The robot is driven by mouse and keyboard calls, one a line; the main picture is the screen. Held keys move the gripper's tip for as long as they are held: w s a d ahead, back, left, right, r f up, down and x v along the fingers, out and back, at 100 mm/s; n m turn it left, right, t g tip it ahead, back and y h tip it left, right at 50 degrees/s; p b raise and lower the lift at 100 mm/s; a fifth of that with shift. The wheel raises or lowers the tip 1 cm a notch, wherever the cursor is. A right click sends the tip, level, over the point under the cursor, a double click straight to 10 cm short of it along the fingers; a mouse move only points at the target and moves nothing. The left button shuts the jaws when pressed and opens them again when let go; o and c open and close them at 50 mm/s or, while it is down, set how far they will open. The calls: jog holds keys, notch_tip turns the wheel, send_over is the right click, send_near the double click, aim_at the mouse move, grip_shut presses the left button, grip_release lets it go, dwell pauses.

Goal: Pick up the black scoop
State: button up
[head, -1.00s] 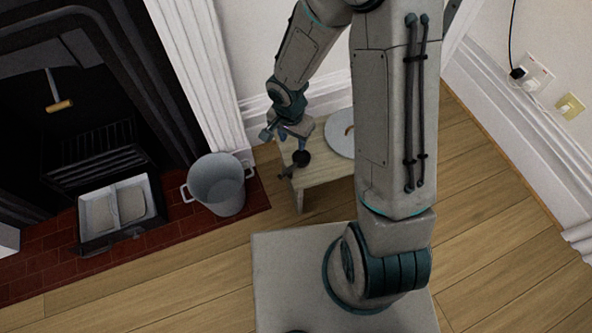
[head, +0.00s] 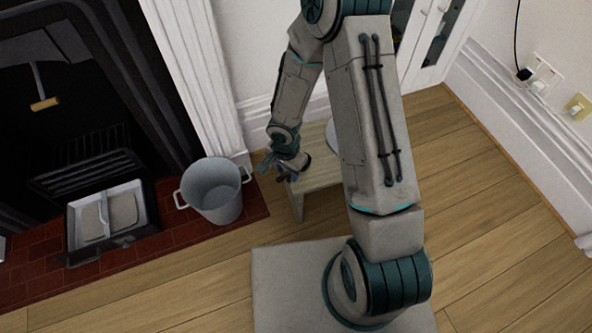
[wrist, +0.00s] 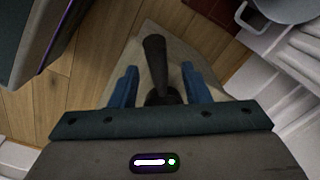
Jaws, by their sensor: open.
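The black scoop (head: 283,179) is at the near left corner of a small pale wooden table (head: 318,178), partly hidden by my gripper in the head view. In the wrist view the scoop (wrist: 155,62) shows as a dark handle-like shape between the two blue fingers, its lower part running down towards the palm. My gripper (wrist: 159,74) is open, with one finger on each side of the scoop and a gap visible on both sides. In the head view my gripper (head: 275,165) is low at the table's left corner.
A grey metal bucket (head: 212,190) with side handles stands close left of the table. A divided ash tray (head: 110,213) sits on the red brick hearth (head: 160,231). A pale round plate (head: 332,136) on the table is mostly hidden by my arm. White wall trim rises behind.

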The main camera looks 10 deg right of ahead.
aim_at(288, 172)
notch_tip(288, 172, down, 4)
jog(key=shift+d+r+b, duration=0.1)
jog(key=shift+r+b, duration=0.15)
jog(key=shift+b, duration=0.3)
jog(key=shift+c, duration=0.3)
grip_shut()
jog(key=shift+r, duration=0.1)
